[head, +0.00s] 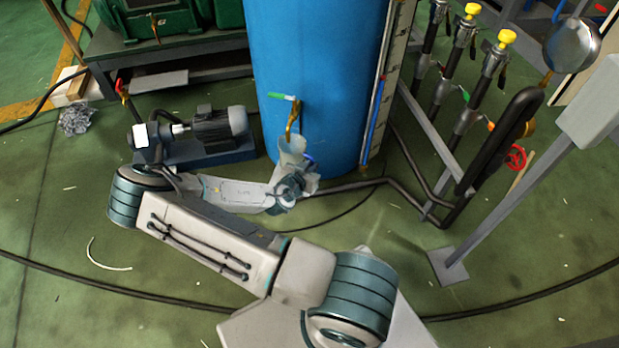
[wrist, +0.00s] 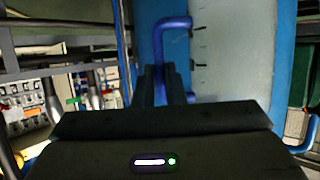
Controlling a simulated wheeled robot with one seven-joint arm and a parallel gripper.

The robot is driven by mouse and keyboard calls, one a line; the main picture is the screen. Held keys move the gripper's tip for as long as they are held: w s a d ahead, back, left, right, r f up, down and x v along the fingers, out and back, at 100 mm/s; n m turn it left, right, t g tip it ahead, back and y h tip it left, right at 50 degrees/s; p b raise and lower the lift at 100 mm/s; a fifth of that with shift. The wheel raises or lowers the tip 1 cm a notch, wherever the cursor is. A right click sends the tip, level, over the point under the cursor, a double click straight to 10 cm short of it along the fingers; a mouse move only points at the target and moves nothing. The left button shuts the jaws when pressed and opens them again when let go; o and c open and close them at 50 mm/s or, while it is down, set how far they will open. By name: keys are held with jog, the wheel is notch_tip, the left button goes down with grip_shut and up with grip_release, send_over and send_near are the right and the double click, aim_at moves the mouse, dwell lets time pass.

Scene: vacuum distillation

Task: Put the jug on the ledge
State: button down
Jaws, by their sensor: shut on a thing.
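The jug (head: 292,149) is a pale translucent vessel with a blue handle. In the head view it is upright under the brass tap (head: 291,122) with the green lever, in front of the blue tank. In the wrist view its pale wall (wrist: 235,60) fills the right of centre, and the blue handle (wrist: 173,23) rises above my fingers. My gripper (wrist: 164,82) is shut on the handle. In the head view my wrist covers most of the gripper and the jug's lower part. I cannot tell which surface is the ledge.
The blue tank (head: 315,60) stands right behind the jug. A pump (head: 215,128) on a blue base sits to the left. Black pipes (head: 505,140) and valves with yellow caps stand to the right, near a grey post (head: 515,190). A black cable crosses the green floor.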

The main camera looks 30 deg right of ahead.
notch_tip(320, 180, down, 4)
jog(key=shift+w+f+b, duration=0.15)
jog(key=shift+b, duration=0.95)
jog(key=c, duration=1.9)
grip_release()
jog(key=shift+f, duration=0.1)
jog(key=o, duration=0.4)
jog(key=shift+r, duration=0.2)
